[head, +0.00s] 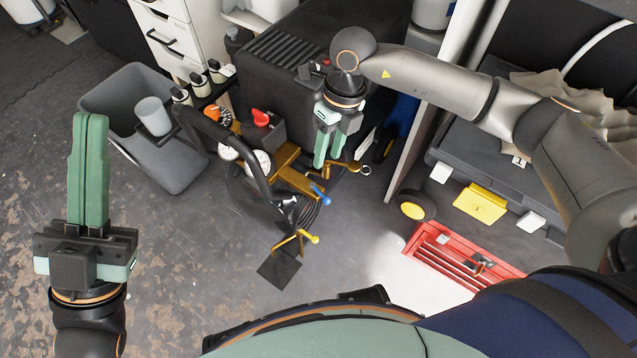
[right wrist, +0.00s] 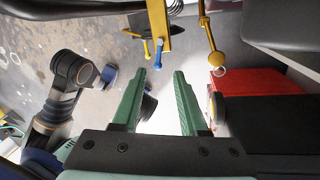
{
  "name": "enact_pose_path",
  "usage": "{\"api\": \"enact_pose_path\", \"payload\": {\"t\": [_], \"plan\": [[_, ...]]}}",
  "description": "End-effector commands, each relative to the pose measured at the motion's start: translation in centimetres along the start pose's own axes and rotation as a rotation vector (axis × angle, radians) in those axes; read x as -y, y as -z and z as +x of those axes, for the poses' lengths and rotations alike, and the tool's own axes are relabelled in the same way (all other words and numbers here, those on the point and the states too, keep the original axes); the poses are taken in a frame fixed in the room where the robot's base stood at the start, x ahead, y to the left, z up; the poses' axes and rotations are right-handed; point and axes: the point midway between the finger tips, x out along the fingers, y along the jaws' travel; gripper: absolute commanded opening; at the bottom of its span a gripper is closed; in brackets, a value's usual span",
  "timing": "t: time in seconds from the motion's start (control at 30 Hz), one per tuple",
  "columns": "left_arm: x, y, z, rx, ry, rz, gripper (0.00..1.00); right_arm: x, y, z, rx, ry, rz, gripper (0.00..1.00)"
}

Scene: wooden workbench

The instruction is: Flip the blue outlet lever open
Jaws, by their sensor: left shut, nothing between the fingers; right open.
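The blue outlet lever (head: 320,195) sticks out from the brass manifold (head: 292,172) of a compressor in the head view. In the right wrist view the blue lever (right wrist: 159,52) hangs below a brass bar, just beyond the fingertips. My right gripper (head: 329,162) is open and empty in the head view, pointing down beside the manifold, above and slightly right of the lever. Its green fingers (right wrist: 160,73) are apart in the right wrist view, and I see no contact with the lever. My left gripper (head: 90,118) is shut and empty, far left.
A black curved handle (head: 235,145), a red knob (head: 260,117) and gauges crowd the manifold's left. A brass fitting (head: 353,167) with a ring lies close to my right fingers. A grey bin (head: 110,95) stands left. A red toolbox (head: 455,262) sits lower right. Floor (head: 200,250) is open between.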

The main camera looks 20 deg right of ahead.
Motion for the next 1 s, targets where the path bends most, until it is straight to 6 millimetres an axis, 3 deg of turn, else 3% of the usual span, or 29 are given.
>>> {"api": "enact_pose_path", "payload": {"t": [0.03, 0.2, 0.4, 0.6, 0.9, 1.0], "plan": [[-0.3, -0.5, -0.5, 0.001, -0.001, -0.005, 0.00, 0.0, 0.1, 1.6, -0.004, -0.001, 0.000, 0.43], [-0.8, -1.4, -1.3, 0.007, -0.003, -0.025, 0.00, 0.0, 0.1, 5.2, -0.004, -0.003, -0.001, 0.43], [-1.2, -2.3, -2.1, 0.012, -0.006, -0.039, 0.00, -0.1, 0.0, 8.5, -0.002, -0.005, -0.002, 0.43], [-1.5, -2.6, -2.4, 0.016, -0.010, -0.032, 0.00, -0.1, 0.0, 9.9, -0.001, -0.003, -0.001, 0.43], [-1.5, -2.6, -2.4, 0.017, -0.011, -0.030, 0.00, -0.1, 0.0, 10.1, 0.000, -0.004, -0.001, 0.43], [-1.5, -2.6, -2.4, 0.017, -0.011, -0.030, 0.00, -0.1, 0.0, 10.1, 0.000, -0.004, -0.001, 0.33]]}}
